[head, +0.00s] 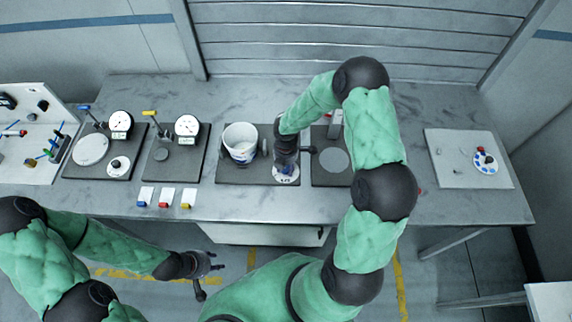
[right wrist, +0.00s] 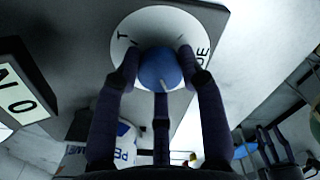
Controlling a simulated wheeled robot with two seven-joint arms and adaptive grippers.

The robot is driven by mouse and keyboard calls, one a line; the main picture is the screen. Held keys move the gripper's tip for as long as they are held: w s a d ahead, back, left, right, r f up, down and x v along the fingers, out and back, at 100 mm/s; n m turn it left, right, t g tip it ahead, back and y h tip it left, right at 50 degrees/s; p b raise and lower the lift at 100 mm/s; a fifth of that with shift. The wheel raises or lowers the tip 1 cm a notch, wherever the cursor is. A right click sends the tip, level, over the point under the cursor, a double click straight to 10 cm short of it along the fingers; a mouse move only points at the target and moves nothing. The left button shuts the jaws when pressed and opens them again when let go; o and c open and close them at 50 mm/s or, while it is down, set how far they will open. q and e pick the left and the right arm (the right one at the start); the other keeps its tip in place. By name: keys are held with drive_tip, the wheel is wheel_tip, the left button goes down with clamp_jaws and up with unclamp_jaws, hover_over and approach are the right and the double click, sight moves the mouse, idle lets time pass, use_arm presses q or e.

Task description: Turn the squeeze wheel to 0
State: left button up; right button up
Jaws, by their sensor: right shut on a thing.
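The blue wheel (right wrist: 159,68) stands on a white round dial (right wrist: 132,30) with black letters at its edge, only partly readable. A pale mark on the wheel points towards the bottom of the right wrist view. My right gripper (right wrist: 157,72) is shut on the wheel, with fingers on its left and right sides and a third below. In the head view my right gripper (head: 287,158) comes down over the dial (head: 286,175) and mostly hides the wheel. No 0 on the dial can be made out. My left gripper (head: 205,270) is open and empty, in front of the bench.
A white tub (head: 241,138) stands just left of the dial on the same dark plate (head: 230,175). Two gauges (head: 120,122) stand on plates further left. Small coloured-edge cards (head: 166,196) lie near the front edge. A white board (head: 447,170) with a dial is at right.

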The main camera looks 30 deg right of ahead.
drive_tip(key=shift+w+r+n, duration=0.1)
drive_tip(key=shift+n, duration=0.2)
drive_tip(key=o, duration=1.1)
drive_tip(key=shift+o, duration=0.2)
wheel_tip(320, 180, up, 12)
idle(0.5)
